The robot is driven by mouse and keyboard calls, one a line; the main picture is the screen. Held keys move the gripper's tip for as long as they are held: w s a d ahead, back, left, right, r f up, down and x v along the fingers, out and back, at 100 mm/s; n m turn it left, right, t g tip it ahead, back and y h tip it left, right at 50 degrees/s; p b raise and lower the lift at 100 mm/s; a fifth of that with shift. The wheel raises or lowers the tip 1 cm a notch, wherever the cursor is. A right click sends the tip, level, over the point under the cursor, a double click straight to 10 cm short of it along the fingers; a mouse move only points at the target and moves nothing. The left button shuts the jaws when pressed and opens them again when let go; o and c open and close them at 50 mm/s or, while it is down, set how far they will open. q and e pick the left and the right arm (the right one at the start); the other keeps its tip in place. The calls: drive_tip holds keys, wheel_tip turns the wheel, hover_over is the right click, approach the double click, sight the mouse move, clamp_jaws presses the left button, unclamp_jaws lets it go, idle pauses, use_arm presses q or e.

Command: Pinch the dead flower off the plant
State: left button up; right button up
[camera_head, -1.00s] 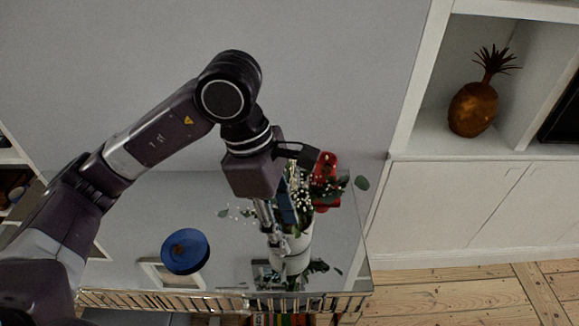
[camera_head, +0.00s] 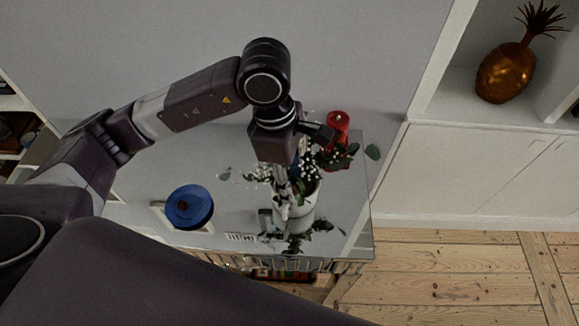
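The plant (camera_head: 309,179) is a bunch of green leaves and small white blossoms in a white pot (camera_head: 299,211) on a mirror-topped table. I cannot make out a dead flower; part of the plant is hidden behind my gripper. My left gripper (camera_head: 288,196) points down at the left side of the plant, over the pot. Its fingers overlap the leaves and the pot rim in the picture, so I cannot tell whether they are open, shut or touching anything. My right gripper is not in view.
A red candle (camera_head: 337,125) stands behind the plant, close to my gripper. A blue round object (camera_head: 189,207) sits left on the table (camera_head: 340,226). A golden pineapple ornament (camera_head: 505,72) is on a white shelf at right. A dark part of mine covers the bottom.

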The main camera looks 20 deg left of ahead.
use_arm(q)
drive_tip(key=shift+s, duration=0.1)
drive_tip(key=shift+f, duration=0.1)
drive_tip(key=c, duration=0.4)
drive_tip(key=shift+c, duration=1.3)
clamp_jaws()
drive_tip(key=shift+r, duration=0.25)
drive_tip(key=shift+r+p, duration=1.15)
drive_tip(key=shift+r, duration=1.65)
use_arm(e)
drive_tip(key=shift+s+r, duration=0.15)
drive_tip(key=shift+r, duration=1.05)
